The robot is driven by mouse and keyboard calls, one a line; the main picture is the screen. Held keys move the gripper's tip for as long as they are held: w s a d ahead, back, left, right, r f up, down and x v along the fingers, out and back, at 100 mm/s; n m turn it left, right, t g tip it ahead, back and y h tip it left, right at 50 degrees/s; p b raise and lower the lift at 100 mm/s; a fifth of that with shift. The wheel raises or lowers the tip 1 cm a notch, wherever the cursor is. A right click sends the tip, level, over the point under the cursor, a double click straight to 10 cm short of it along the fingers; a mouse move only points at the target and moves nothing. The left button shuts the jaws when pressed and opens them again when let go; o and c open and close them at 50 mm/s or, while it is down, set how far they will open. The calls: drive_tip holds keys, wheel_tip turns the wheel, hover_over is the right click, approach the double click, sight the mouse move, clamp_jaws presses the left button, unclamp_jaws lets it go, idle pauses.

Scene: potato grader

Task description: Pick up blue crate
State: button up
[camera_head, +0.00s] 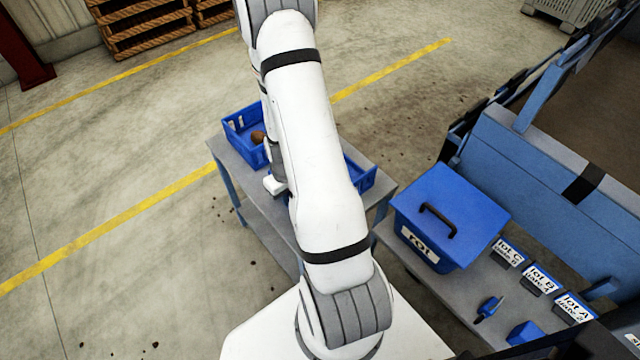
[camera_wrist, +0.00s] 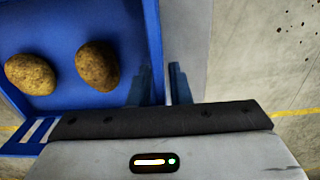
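A blue crate (camera_head: 238,125) stands at the left end of a grey table, with a brown potato (camera_head: 258,137) showing in it. In the wrist view a blue crate (camera_wrist: 85,22) holds two potatoes. My gripper (camera_wrist: 160,84) is open at this crate's right wall. One finger is on the inner side and the other on the outer side, with a narrow gap showing beside the outer one. In the head view my arm hides the fingers and part of the crate. A second blue crate (camera_head: 362,178) is partly hidden behind my arm on the right.
The grey table (camera_head: 252,208) has bare room at its front. To the right a blue lidded box (camera_head: 450,205) marked "rot" stands on another bench, beside lot labels (camera_head: 540,280) and a small blue tool (camera_head: 488,308). Wooden pallets (camera_head: 150,30) lie at the back left.

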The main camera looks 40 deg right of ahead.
clamp_jaws()
drive_tip(key=shift+r, duration=0.1)
idle(0.3)
